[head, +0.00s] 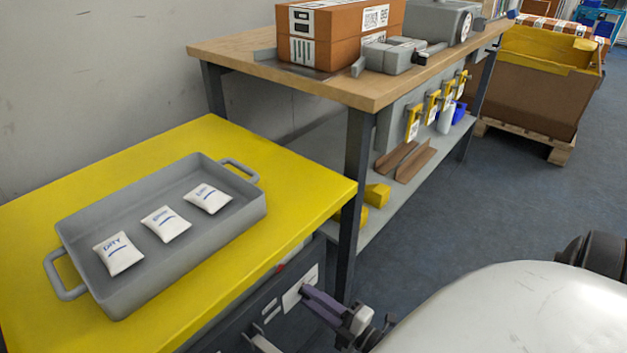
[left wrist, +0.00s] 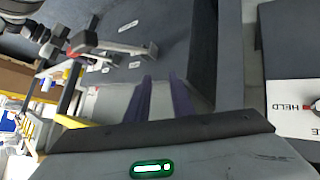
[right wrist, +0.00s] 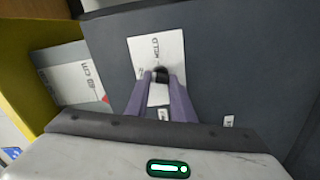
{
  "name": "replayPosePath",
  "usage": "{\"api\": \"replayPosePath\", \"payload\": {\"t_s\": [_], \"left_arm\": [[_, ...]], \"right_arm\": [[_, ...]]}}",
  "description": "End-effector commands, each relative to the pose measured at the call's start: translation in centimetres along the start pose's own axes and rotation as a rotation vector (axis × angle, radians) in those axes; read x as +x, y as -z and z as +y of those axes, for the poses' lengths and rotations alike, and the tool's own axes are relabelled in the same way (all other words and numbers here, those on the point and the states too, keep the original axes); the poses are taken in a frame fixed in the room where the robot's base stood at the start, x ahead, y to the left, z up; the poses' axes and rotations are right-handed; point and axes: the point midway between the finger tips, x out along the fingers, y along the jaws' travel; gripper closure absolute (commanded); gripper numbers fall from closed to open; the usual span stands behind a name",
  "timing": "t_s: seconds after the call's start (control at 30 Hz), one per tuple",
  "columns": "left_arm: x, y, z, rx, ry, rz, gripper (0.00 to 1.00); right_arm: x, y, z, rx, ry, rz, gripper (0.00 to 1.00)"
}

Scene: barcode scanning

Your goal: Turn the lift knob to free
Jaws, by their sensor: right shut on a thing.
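The knob (right wrist: 161,74) is a small dark piece on a white plate (right wrist: 141,52) on a dark grey panel, in the right wrist view. Its lettering reads like HELD. My right gripper (right wrist: 160,78) is shut on the knob, which its purple fingers partly hide; its turned position is unclear. In the head view my right gripper (head: 307,291) meets the white plate (head: 293,294) below the yellow top. My left gripper (left wrist: 160,80) has its fingers apart and empty, beside a dark panel. A plate marked HELD (left wrist: 290,95) with a red-marked part shows at the right edge there.
A yellow table (head: 330,183) bears a grey tray (head: 180,255) with white packets. A wooden bench (head: 225,45) with a brown box (head: 345,35) stands behind.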

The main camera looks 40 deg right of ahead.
Motion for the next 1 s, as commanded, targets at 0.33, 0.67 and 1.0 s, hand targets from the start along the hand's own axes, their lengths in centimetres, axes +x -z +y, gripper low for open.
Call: {"api": "replayPosePath", "payload": {"t_s": [0.33,0.67,1.0], "left_arm": [[0.06,0.07,0.09,-0.003,-0.005,0.006,0.78],[-0.03,0.29,0.22,-0.004,-0.008,0.014,0.78],[-0.07,0.37,0.29,-0.004,-0.01,0.016,0.78]], "right_arm": [[-0.14,-0.03,-0.25,-0.223,0.002,-0.001,1.0],[-0.14,-0.06,-0.25,-0.308,0.003,-0.001,1.0],[-0.14,-0.07,-0.24,-0.317,0.003,-0.001,1.0]]}}
